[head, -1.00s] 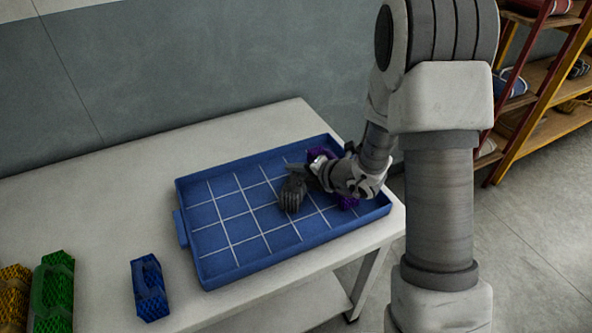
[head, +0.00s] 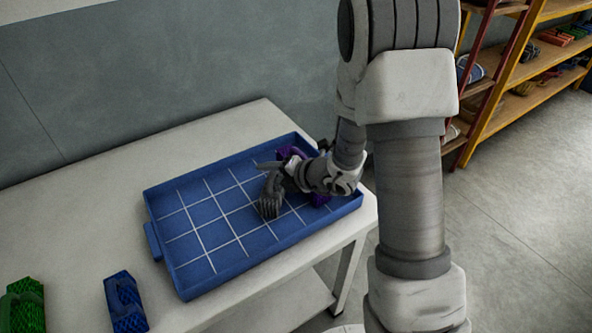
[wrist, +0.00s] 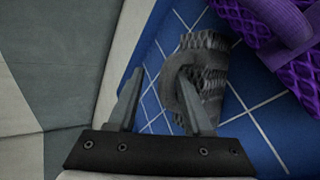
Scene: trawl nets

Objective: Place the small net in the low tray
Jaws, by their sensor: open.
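The small net is a dark grey bundle with a loop handle (head: 268,207), in the low blue tray (head: 182,277). It shows close up in the wrist view (wrist: 212,85), on the tray's blue gridded floor. My gripper (head: 268,176) is open, low over the tray at the net. In the wrist view its fingers (wrist: 162,75) are spread, and the net's loop is beside and partly behind the right finger. I cannot tell whether a finger touches the net. A larger purple net (head: 318,198) is also in the tray, partly hidden by my arm.
The tray stands on a pale table (head: 80,215). A blue net (head: 126,302) and a green net (head: 24,305) lie on the table at front left. Shelves (head: 520,75) stand at the back right. The left half of the tray is clear.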

